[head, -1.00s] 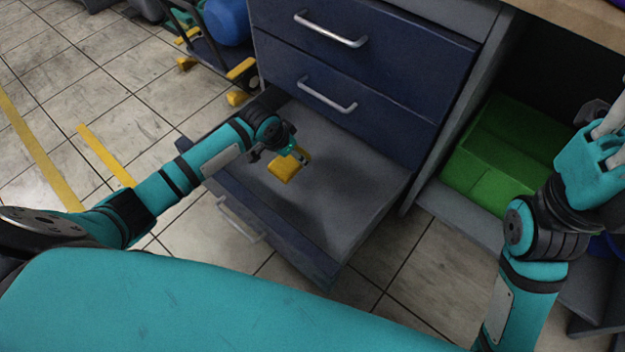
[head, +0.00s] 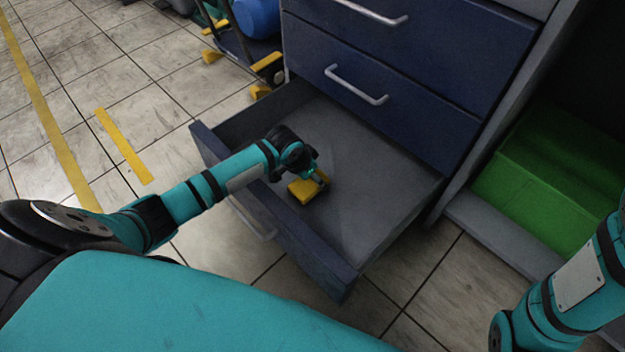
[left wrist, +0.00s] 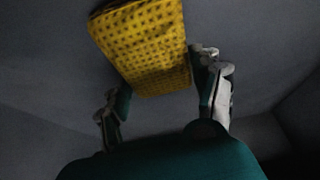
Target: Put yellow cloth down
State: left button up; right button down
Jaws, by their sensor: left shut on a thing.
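The yellow cloth (head: 303,191) is a small folded block inside the open bottom drawer (head: 385,190). My left gripper (head: 318,178) reaches down into the drawer and is shut on the cloth. In the left wrist view the patterned yellow cloth (left wrist: 145,45) sits between the two fingers (left wrist: 160,95), with grey drawer surface behind it. I cannot tell whether the cloth touches the drawer floor. My right gripper is out of view; only part of that arm shows at the lower right of the head view.
Blue drawers with metal handles (head: 356,86) are closed above the open one. The drawer's front panel (head: 275,220) stands near my left arm. A green crate (head: 545,185) sits in the shelf at right. A trolley with a blue container (head: 257,17) stands at the back.

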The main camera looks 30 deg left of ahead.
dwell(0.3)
pick_arm(q)
jog(key=o, duration=1.1)
jog(key=shift+f, duration=0.15)
jog(key=shift+c, duration=0.2)
